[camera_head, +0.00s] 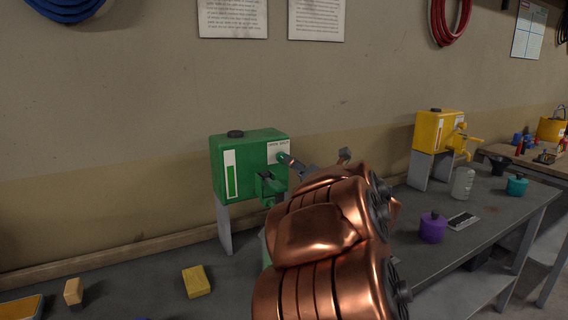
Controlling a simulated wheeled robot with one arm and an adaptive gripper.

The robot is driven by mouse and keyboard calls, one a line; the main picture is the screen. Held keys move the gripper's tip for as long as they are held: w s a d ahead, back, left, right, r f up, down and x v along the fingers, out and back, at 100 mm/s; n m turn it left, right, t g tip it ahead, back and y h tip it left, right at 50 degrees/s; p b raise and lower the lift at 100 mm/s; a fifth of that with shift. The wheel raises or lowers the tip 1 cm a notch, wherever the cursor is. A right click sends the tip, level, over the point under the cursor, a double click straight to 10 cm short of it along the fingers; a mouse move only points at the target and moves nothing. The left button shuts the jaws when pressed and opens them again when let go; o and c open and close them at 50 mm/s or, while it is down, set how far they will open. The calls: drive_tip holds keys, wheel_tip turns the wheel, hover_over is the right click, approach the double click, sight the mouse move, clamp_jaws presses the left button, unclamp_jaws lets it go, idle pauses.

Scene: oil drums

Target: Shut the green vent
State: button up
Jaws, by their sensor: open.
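The green tank (228,170) is a box on grey legs against the back wall, left of my arm. It has a black cap (235,134) on top, a white level strip on its front and a small white label at the upper right. A green tap (270,187) sticks out low on its right side. I cannot tell which part is the vent. My gripper (314,160) is open, at the right side of the tank near the label. My copper-coloured arm hides much of the gripper and the area below the tap. I cannot tell whether a finger touches the tank.
A yellow tank (427,132) with a tap stands farther right on the grey bench. A purple pot (432,228), a white bottle (462,183) and a teal pot (517,185) are near it. A yellow sponge-like block (196,281) lies at the front left. Wall sheets hang above.

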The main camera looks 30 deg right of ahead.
sight(281, 157)
drive_tip(key=w+p, duration=0.1)
drive_tip(key=w, duration=0.6)
drive_tip(key=shift+w+d, duration=0.3)
drive_tip(key=shift+d, duration=0.05)
drive_tip(key=shift+c, duration=0.4)
clamp_jaws()
